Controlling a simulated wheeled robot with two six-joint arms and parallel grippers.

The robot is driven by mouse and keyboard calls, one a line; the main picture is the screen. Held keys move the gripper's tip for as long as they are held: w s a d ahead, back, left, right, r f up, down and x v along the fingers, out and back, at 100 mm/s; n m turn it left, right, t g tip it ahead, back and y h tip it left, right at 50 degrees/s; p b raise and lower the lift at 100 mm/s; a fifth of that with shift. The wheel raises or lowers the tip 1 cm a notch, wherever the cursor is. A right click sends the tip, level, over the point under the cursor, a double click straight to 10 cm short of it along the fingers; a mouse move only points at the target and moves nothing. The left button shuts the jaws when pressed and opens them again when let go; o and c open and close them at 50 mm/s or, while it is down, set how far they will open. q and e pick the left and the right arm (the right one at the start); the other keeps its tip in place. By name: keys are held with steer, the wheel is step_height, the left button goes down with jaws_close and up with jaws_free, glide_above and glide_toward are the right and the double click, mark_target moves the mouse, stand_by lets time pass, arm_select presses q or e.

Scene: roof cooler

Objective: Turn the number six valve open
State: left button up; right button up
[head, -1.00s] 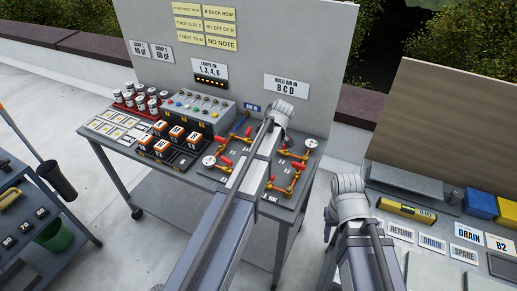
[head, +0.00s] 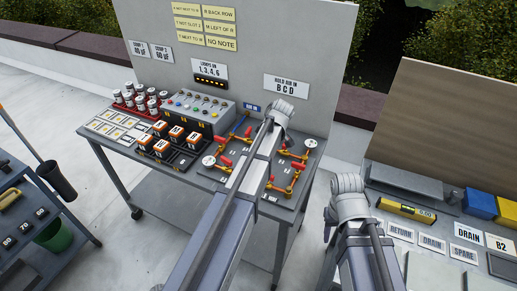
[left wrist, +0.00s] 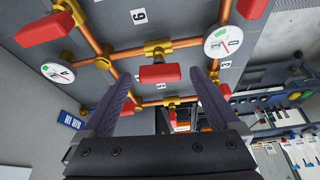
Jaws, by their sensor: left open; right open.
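The pipe board (head: 229,175) with copper pipes and red valve handles lies on the grey bench. In the left wrist view, a red valve handle (left wrist: 160,75) on a brass body sits between the fingers of my left gripper (left wrist: 166,92). The fingers are open and apart from it in the picture; I cannot tell the depth. Near this handle a white plate (left wrist: 138,16) reads as a 9 or an upside-down 6. In the head view my left arm covers part of the board and hides its fingers. My right gripper (head: 330,213) is at the right, away from the board, its fingertips hardly visible.
More red handles (left wrist: 43,30) and round gauges (left wrist: 222,41) stand close around the left gripper. Black-and-orange blocks (head: 176,132), canisters (head: 139,99) and a button panel (head: 199,108) fill the bench's left. An upright grey panel (head: 290,45) stands behind. A second bench is at right.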

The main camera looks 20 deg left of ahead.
arm_select(q)
steer(key=shift+r, duration=0.15)
steer(key=p+v, duration=0.7)
steer(key=shift+r, duration=0.2)
steer(key=shift+d, duration=0.15)
steer(key=shift+s, duration=0.1)
steer(key=s+d+f+m+h, duration=0.1)
steer(key=s+d+m, duration=0.8)
steer(key=s, duration=0.2)
steer(key=s+d+f+m+g+h+b, duration=0.1)
steer(key=s+d+f+m+h, duration=0.1)
steer(key=s+d+m, duration=0.7)
steer(key=s+m, duration=0.1)
steer(key=s, duration=0.2)
steer(key=shift+s+m, duration=0.3)
stand_by(0.4)
